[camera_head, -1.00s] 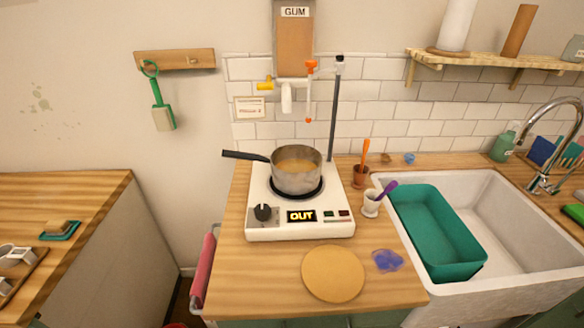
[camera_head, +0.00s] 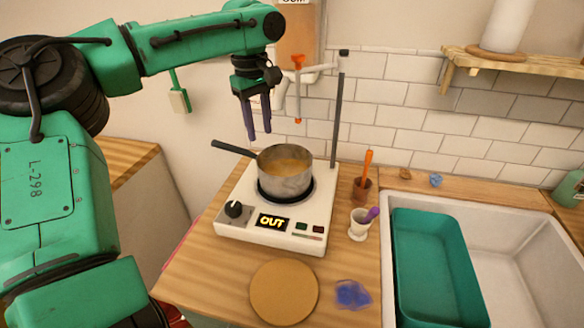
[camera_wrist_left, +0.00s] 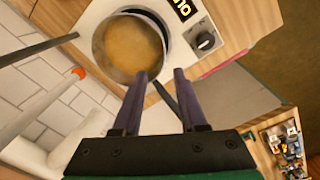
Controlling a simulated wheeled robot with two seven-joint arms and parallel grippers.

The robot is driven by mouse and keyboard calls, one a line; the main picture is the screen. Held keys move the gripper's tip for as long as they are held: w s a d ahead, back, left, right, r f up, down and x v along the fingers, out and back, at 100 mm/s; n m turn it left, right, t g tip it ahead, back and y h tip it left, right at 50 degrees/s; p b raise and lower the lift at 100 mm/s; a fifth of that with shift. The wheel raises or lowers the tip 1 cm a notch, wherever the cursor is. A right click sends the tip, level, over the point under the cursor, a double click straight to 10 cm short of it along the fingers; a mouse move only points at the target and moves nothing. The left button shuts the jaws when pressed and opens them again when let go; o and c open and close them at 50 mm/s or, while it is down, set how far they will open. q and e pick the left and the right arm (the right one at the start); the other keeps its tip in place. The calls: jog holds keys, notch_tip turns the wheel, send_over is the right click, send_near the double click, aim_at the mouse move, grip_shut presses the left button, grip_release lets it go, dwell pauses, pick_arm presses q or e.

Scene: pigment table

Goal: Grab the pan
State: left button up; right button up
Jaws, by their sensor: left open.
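The pan (camera_head: 286,180) is a metal pot with orange-brown contents and a dark handle (camera_head: 234,149) pointing left. It stands on the white hot plate (camera_head: 270,238), whose display reads "OUT". My left gripper (camera_head: 260,138) points down above and behind the handle, with its two purple-grey fingers apart and empty. In the left wrist view the pan (camera_wrist_left: 112,62) lies beyond the fingertips (camera_wrist_left: 160,76). Its dark handle (camera_wrist_left: 166,97) shows in the gap between the two fingers, and contact is not visible. My right gripper is not in view.
A dark vertical rod (camera_head: 339,110) stands behind the hot plate. A cup with an orange-handled tool (camera_head: 362,188) and a white mortar (camera_head: 359,226) stand to its right. A round wooden board (camera_head: 284,292) lies in front. The sink with a green tub (camera_head: 436,262) is at right.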

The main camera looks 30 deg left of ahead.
pick_arm(q)
jog(key=p, duration=0.1)
send_over(260, 172)
notch_tip(260, 172, down, 8)
notch_tip(260, 172, down, 6)
jog(key=p, duration=0.2)
jog(key=shift+w+a+p, duration=0.1)
jog(key=shift+p, duration=0.2)
jog(key=shift+a+f, duration=0.15)
jog(key=shift+f, duration=0.15)
jog(key=shift+d+r, duration=0.1)
jog(key=shift+d, duration=0.1)
grip_shut()
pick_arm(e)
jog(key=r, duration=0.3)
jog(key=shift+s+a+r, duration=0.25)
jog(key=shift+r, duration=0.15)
pick_arm(q)
jog(key=shift+a, duration=0.1)
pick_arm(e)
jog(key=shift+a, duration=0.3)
pick_arm(q)
jog(key=shift+w+r, duration=0.1)
jog(key=shift+w, duration=0.05)
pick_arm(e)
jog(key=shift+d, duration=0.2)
